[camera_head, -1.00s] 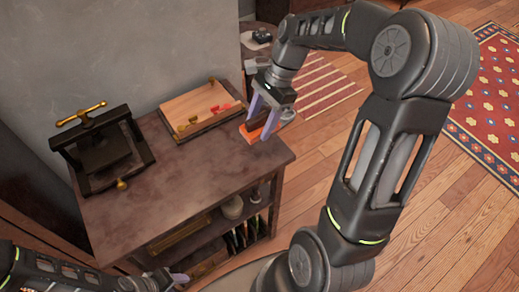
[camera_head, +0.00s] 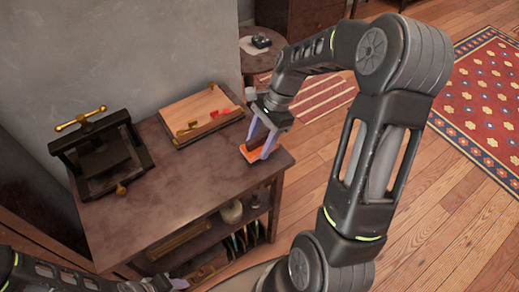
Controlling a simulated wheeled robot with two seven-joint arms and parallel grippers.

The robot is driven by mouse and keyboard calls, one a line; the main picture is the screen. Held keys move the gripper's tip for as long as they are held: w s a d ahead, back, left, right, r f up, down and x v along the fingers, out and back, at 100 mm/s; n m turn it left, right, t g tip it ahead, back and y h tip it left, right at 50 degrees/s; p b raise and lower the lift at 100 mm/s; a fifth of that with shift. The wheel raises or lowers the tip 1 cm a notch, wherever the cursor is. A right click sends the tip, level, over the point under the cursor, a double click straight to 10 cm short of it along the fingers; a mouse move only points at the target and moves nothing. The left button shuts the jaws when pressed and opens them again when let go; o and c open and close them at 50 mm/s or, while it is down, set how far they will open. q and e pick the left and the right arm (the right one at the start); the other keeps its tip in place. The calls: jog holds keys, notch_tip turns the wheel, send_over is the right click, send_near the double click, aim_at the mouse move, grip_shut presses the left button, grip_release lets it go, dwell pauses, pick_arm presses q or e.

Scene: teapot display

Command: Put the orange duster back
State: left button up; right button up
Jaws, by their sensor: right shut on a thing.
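A black press with brass handles (camera_head: 100,155) stands on the left of the top. A wooden board with small red pieces (camera_head: 200,112) lies at the back. Cabinet shelves below hold a pale jar (camera_head: 231,212) and several upright items. The front middle of the top is clear.

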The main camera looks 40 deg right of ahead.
aim_at(259, 151)
jog(key=shift+f, duration=1.85)
jog(key=shift+f, duration=0.15)
jog(key=o, duration=1.3)
jog(key=v, duration=1.2)
